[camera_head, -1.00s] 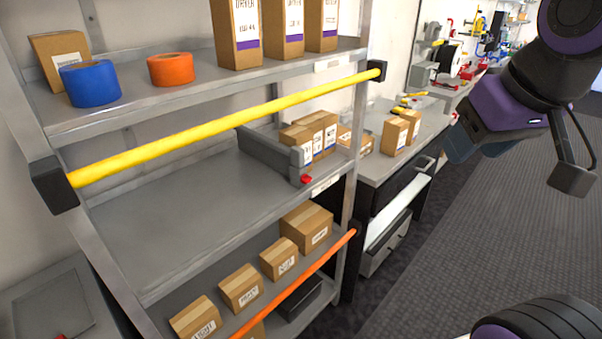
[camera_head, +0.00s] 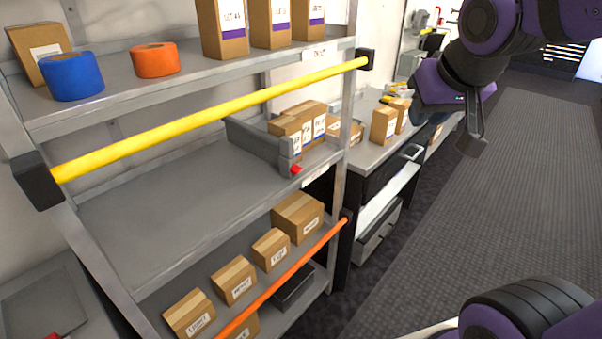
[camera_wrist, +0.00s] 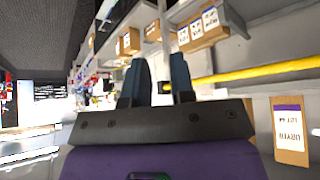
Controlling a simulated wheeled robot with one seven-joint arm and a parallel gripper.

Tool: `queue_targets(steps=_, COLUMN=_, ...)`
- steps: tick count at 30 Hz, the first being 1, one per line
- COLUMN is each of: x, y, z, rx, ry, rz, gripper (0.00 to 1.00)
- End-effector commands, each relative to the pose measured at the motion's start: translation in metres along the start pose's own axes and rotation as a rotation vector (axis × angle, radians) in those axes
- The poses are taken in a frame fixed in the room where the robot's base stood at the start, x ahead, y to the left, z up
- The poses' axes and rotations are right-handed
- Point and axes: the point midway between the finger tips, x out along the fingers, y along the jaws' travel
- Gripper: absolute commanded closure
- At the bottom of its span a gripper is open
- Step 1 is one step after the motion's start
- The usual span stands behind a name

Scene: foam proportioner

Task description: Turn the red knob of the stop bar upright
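The grey stop bar (camera_head: 258,146) lies along the right part of the middle shelf, beside small boxes. Its small red knob (camera_head: 295,169) is on the end block at the shelf's front edge; it is too small to tell exactly how it is turned. My gripper (camera_head: 432,114) is in the air at the upper right in the head view, well apart from the knob. Its fingers are partly hidden there by its purple body. In the wrist view my gripper (camera_wrist: 158,82) shows two dark blue fingers apart with nothing between them. I cannot make out the knob there.
A yellow bar (camera_head: 215,112) crosses the shelf front above the middle shelf (camera_head: 165,205). An orange bar (camera_head: 285,278) crosses lower down. A workbench (camera_head: 370,168) with boxes stands right of the rack. The floor (camera_head: 500,200) at right is clear.

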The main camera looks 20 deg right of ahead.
Motion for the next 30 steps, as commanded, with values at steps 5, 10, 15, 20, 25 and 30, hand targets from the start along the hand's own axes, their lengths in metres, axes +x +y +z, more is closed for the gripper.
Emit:
queue_targets(steps=5, x=0.051, y=-0.001, z=-0.037, rx=0.058, ry=0.078, rz=0.007, gripper=0.77)
queue_targets(steps=10, x=0.099, y=-0.006, z=-0.066, rx=0.109, ry=0.156, rz=-0.026, gripper=0.77)
queue_targets(steps=15, x=0.148, y=-0.014, z=-0.085, rx=0.164, ry=0.222, rz=-0.094, gripper=0.77)
queue_targets(steps=20, x=0.194, y=-0.025, z=-0.095, rx=0.225, ry=0.269, rz=-0.187, gripper=0.77)
queue_targets(steps=25, x=0.24, y=-0.038, z=-0.097, rx=0.304, ry=0.301, rz=-0.313, gripper=0.77)
queue_targets(steps=30, x=0.281, y=-0.052, z=-0.09, rx=0.403, ry=0.313, rz=-0.462, gripper=0.77)
